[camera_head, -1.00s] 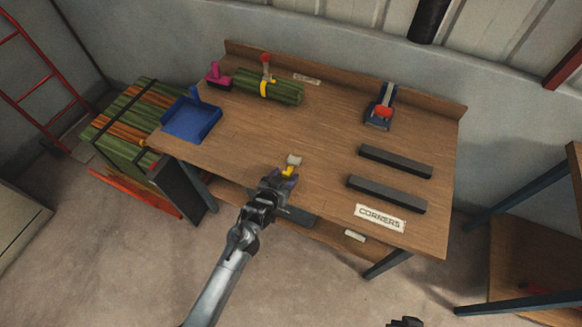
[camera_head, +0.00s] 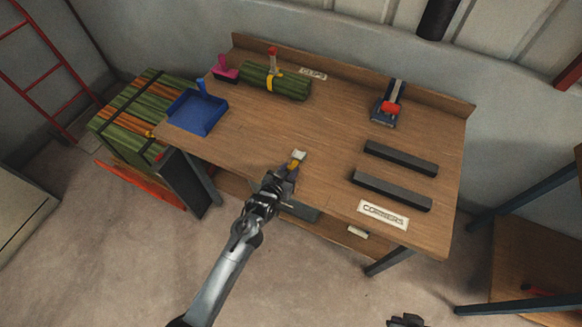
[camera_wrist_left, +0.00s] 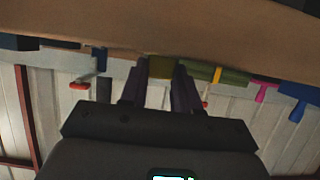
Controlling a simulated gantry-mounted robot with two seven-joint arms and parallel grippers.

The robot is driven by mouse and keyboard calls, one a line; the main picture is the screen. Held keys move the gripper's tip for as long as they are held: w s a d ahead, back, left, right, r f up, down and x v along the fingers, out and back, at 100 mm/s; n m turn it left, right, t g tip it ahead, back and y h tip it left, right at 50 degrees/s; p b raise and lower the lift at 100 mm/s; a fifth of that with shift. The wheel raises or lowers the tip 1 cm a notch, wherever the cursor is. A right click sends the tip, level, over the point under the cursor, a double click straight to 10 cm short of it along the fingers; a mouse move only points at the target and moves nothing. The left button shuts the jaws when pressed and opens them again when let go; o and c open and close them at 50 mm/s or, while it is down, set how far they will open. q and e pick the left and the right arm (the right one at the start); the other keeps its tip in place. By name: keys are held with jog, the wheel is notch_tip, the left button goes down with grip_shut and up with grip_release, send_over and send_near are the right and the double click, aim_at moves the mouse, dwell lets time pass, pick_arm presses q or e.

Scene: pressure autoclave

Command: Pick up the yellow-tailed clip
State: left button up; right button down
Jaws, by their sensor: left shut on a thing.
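The yellow-tailed clip (camera_head: 299,156) is small, with a pale grey body and a yellow tail. In the left wrist view the yellow-olive tail (camera_wrist_left: 162,68) sits between my two dark fingers (camera_wrist_left: 160,85). I cannot tell whether the clip touches the bench top. A dark part of my right gripper (camera_head: 406,320) shows at the bottom edge; its jaws are unclear.
The wooden bench (camera_head: 255,135) carries a blue tray (camera_head: 197,112), a magenta clip (camera_head: 226,70), a green bundle (camera_head: 275,81) with a yellow band, a red-and-blue tool (camera_head: 388,106), two dark bars (camera_head: 400,158) and a CORNERS label (camera_head: 383,214). The bench middle is clear.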

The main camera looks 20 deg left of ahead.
aim_at(289, 166)
pick_arm(q)
jog(key=shift+r, duration=0.6)
jog(key=r, duration=0.2)
jog(key=r+p, duration=0.1)
jog(key=shift+s+d+r, duration=0.25)
jog(key=shift+s, duration=0.1)
jog(key=s+d+r+p, duration=0.2)
jog(key=s+d+r, duration=0.4)
jog(key=s, duration=0.3)
jog(key=shift+r, duration=0.15)
